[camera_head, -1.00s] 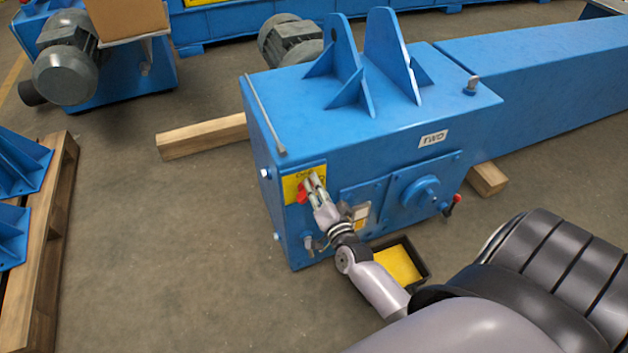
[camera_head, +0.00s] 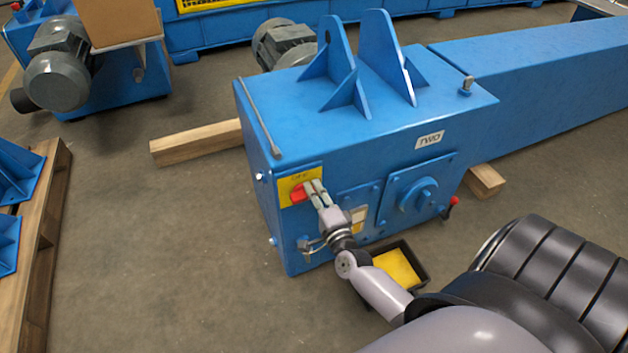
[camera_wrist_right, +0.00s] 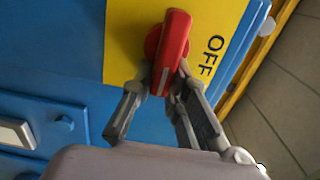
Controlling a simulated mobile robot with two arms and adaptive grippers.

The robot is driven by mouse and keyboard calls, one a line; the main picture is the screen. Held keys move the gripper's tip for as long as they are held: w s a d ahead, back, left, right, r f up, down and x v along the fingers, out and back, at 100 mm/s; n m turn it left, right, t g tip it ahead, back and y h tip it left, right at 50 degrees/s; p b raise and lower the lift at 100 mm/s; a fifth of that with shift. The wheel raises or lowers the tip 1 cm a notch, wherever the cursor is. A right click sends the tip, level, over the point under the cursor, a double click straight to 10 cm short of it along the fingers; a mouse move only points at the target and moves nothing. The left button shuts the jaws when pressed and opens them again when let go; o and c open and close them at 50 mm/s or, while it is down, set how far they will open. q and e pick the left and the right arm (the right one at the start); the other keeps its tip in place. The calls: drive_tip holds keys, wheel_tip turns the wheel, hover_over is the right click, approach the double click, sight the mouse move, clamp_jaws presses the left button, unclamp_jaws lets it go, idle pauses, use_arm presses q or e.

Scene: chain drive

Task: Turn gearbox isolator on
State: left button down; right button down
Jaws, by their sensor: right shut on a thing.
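The gearbox isolator is a red handle (camera_head: 297,193) on a yellow plate (camera_head: 286,184) on the near face of the blue gearbox housing (camera_head: 370,125). My right gripper (camera_head: 312,190) reaches up to the plate. In the right wrist view, the red handle (camera_wrist_right: 173,48) stands out from the yellow plate (camera_wrist_right: 125,40). My right gripper (camera_wrist_right: 163,82) is shut on the handle's near end, with fingers on both sides. The word OFF is beside the handle, and the handle lies roughly crosswise to that label's direction. My left gripper is not in view.
A round blue cover (camera_head: 418,195) and a small red-tipped lever (camera_head: 450,206) are right of the isolator. A wooden pallet (camera_head: 45,235) with blue brackets stands left. Floor between is clear.

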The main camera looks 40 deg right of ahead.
idle(0.4)
drive_tip(key=c, duration=1.6)
unclamp_jaws()
drive_tip(key=shift+o, duration=0.2)
drive_tip(key=shift+s, duration=0.1)
drive_tip(key=shift+s+a+f, duration=0.1)
drive_tip(key=shift+s, duration=0.25)
drive_tip(key=v, duration=1.1)
drive_tip(key=shift+a, duration=0.1)
